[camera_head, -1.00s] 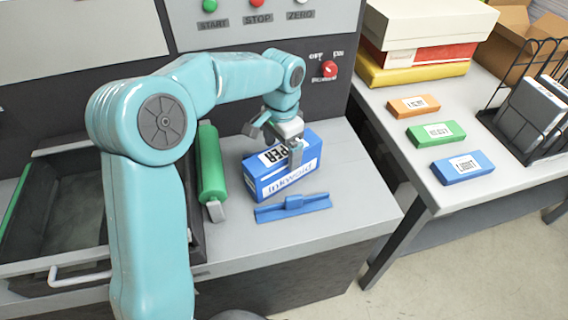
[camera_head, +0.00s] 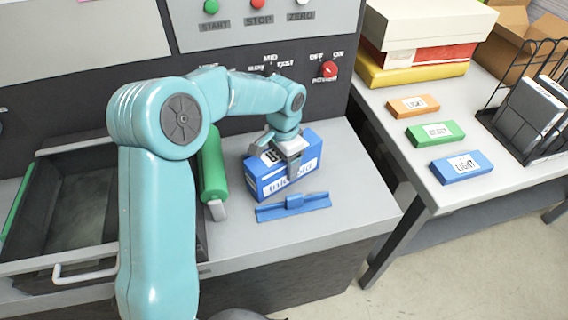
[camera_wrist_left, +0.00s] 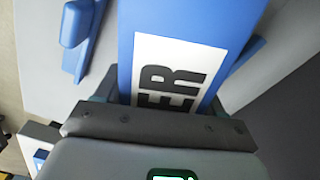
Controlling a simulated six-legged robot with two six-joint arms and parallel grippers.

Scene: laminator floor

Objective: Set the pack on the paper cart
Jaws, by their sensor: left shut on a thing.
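The pack, a blue box with white labels (camera_head: 268,184), sits on the grey machine ledge beside the green roller. My left gripper (camera_head: 284,166) reaches down over it and is shut on it, with one finger against its front face. In the left wrist view the pack (camera_wrist_left: 220,25) lies between the jaws (camera_wrist_left: 155,110), with its white label and the letters "ER" showing. Its far side is hidden by the gripper in the head view. My right gripper is not in view. I cannot make out a paper cart in these views.
A blue bar with a raised middle (camera_head: 293,206) lies just in front of the pack. The green roller (camera_head: 213,165) and a dark open tray (camera_head: 75,205) are to the left. A side table (camera_head: 500,172) holds small labelled boxes, stacked boxes and a wire rack (camera_head: 532,115).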

